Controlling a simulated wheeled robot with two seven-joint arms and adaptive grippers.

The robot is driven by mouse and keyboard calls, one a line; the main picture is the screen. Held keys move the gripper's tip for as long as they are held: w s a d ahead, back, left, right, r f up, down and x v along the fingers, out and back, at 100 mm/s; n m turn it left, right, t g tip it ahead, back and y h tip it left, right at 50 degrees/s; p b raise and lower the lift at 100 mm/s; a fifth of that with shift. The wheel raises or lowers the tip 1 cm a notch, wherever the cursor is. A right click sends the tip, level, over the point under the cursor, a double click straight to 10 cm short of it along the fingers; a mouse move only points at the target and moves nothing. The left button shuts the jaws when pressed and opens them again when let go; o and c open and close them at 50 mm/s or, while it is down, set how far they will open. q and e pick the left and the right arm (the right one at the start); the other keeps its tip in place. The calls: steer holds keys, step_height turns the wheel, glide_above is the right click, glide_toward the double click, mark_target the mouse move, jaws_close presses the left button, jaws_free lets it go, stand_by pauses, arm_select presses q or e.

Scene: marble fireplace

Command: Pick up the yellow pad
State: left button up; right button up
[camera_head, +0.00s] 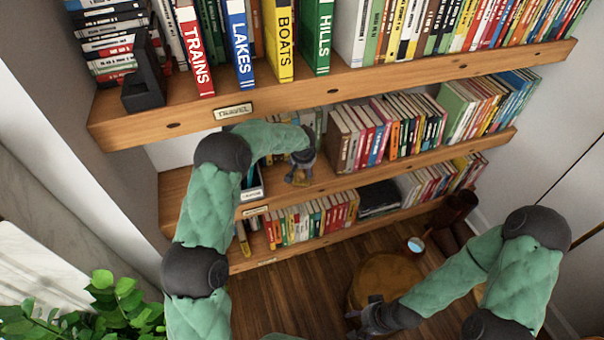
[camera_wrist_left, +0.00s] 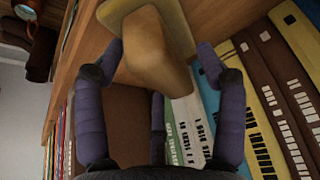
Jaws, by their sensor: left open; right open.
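In the left wrist view a yellowish-tan block (camera_wrist_left: 150,45) with a paler flat piece (camera_wrist_left: 180,20) behind it lies between the spread fingers of my left gripper (camera_wrist_left: 160,55). It is the only yellow pad-like thing I make out there. The fingers are on either side of the block; I cannot tell whether they touch it. In the head view my left gripper (camera_head: 300,170) is over the middle shelf (camera_head: 325,180), with a small yellowish piece (camera_head: 299,180) at its fingers. My right gripper (camera_head: 362,310) is open and empty, low over the floor near a round stool.
Books stand on all shelves, close to my left gripper, including a row (camera_head: 385,130) to its right. The upper shelf (camera_head: 330,90) overhangs it. The round stool (camera_head: 385,278) and brown boots (camera_head: 455,215) stand at lower right. A plant (camera_head: 95,310) is at lower left.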

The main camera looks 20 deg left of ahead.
arm_select(q)
steer(key=c, duration=1.3)
steer(key=shift+o, duration=0.2)
